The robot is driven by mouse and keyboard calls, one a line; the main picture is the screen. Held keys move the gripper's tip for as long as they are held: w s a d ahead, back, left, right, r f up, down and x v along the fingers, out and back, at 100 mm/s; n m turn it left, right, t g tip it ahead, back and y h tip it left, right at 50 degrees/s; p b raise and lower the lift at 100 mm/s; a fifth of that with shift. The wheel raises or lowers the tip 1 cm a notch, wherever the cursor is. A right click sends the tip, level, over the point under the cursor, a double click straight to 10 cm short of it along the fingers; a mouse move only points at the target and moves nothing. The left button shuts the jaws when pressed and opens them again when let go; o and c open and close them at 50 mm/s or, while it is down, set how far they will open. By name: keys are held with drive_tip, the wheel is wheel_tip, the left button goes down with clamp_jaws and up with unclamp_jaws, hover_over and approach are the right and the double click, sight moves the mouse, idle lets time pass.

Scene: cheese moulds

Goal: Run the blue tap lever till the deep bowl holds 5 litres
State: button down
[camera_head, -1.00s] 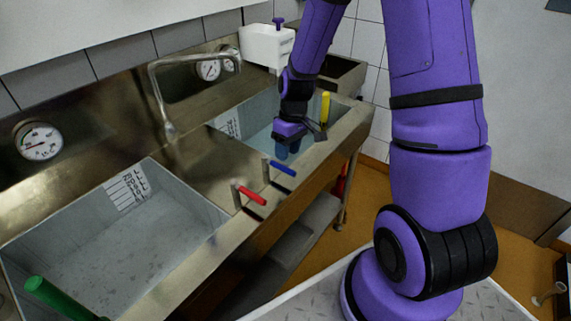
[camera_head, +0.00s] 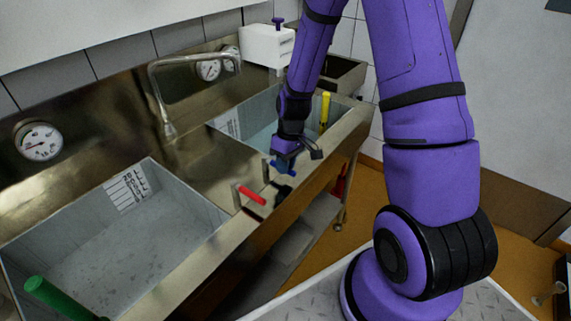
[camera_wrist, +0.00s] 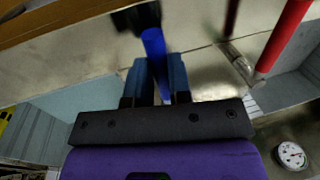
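The blue tap lever (camera_head: 282,166) stands on the front rim of the steel sink unit, beside a red lever (camera_head: 252,195). My gripper (camera_head: 284,158) is at the blue lever and partly covers it in the head view. In the wrist view the blue lever (camera_wrist: 154,45) runs between my two blue fingertips (camera_wrist: 159,78), which look open around it; contact cannot be made out. A left basin (camera_head: 110,235) with a white scale looks empty of water. A right basin (camera_head: 252,118), also with a scale, is partly hidden by my arm. I cannot tell which basin is the deep bowl.
A steel spout (camera_head: 166,100) ends between the basins at the back. Dials (camera_head: 38,141) are on the back panel. A green handle (camera_head: 55,298) stands at the near left and a yellow handle (camera_head: 325,112) at the right. A white box (camera_head: 266,46) sits behind.

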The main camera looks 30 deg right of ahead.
drive_tip(key=shift+w+d+n+g, duration=0.15)
drive_tip(key=shift+w+d+n, duration=0.3)
drive_tip(key=shift+n, duration=0.5)
drive_tip(key=shift+w+d+n+g, duration=0.2)
drive_tip(key=shift+d+n, duration=0.35)
drive_tip(key=shift+n, duration=0.4)
drive_tip(key=shift+w+d+n+h, duration=0.2)
drive_tip(key=shift+w+d+n, duration=0.25)
drive_tip(key=shift+n, duration=0.4)
drive_tip(key=shift+w+d+n+h, duration=0.25)
drive_tip(key=shift+w+n, duration=0.25)
drive_tip(key=shift+n, duration=0.35)
drive_tip(key=c, duration=1.1)
unclamp_jaws()
drive_tip(key=shift+o, duration=0.2)
drive_tip(key=shift+r, duration=0.1)
wheel_tip(320, 180, up, 10)
drive_tip(key=w+d, duration=0.1)
drive_tip(key=shift+w+r, duration=0.2)
drive_tip(key=shift+w, duration=0.2)
